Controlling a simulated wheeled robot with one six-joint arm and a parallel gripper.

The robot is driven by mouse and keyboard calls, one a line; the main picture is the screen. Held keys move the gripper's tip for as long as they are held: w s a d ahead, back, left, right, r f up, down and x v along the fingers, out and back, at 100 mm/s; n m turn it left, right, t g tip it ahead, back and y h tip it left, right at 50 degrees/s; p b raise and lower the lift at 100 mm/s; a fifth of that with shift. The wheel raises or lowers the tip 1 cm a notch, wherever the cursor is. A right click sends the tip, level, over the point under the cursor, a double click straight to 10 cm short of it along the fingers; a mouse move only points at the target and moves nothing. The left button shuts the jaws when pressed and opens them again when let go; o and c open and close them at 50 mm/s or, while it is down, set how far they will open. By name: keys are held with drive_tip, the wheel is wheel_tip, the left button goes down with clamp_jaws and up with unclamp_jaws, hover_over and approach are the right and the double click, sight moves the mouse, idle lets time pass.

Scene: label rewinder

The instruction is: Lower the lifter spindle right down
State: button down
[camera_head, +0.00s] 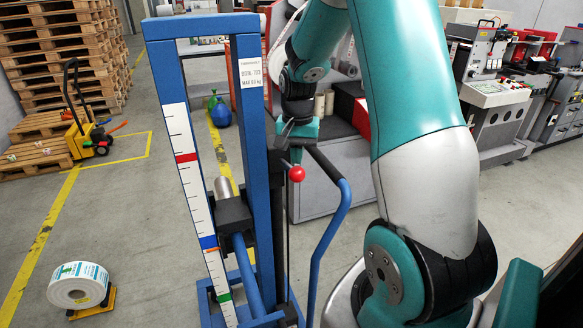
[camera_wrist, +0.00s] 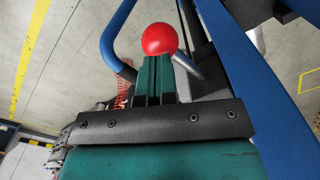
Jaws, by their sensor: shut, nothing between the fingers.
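The blue lifter (camera_head: 165,75) stands upright in the head view, with a white scale (camera_head: 190,185) bearing red, blue and green marks. Its black carriage (camera_head: 235,213) is low on the mast, near the blue mark in the picture, with a grey cylinder (camera_head: 224,188) and a blue bar (camera_head: 247,272); which is the spindle is unclear. A lever with a red ball knob (camera_head: 296,174) sticks out at the mast's right. My gripper (camera_wrist: 155,60) is shut and empty, its green fingertips at the red ball (camera_wrist: 159,38) in the wrist view. I cannot tell whether they touch.
A curved blue handle (camera_head: 330,235) rises right of the lever, close to my gripper. A label roll (camera_head: 78,284) sits on a small yellow base at the lower left. Pallets (camera_head: 60,60) and a yellow pallet truck (camera_head: 92,138) stand behind. Grey machines line the right.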

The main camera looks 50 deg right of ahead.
sight(297, 177)
drive_tip(key=shift+f+b, duration=2.25)
drive_tip(key=shift+f, duration=1.2)
idle(3.9)
wheel_tip(297, 177, up, 9)
drive_tip(key=p, duration=0.8)
drive_tip(key=shift+r, duration=0.2)
drive_tip(key=shift+f, duration=0.1)
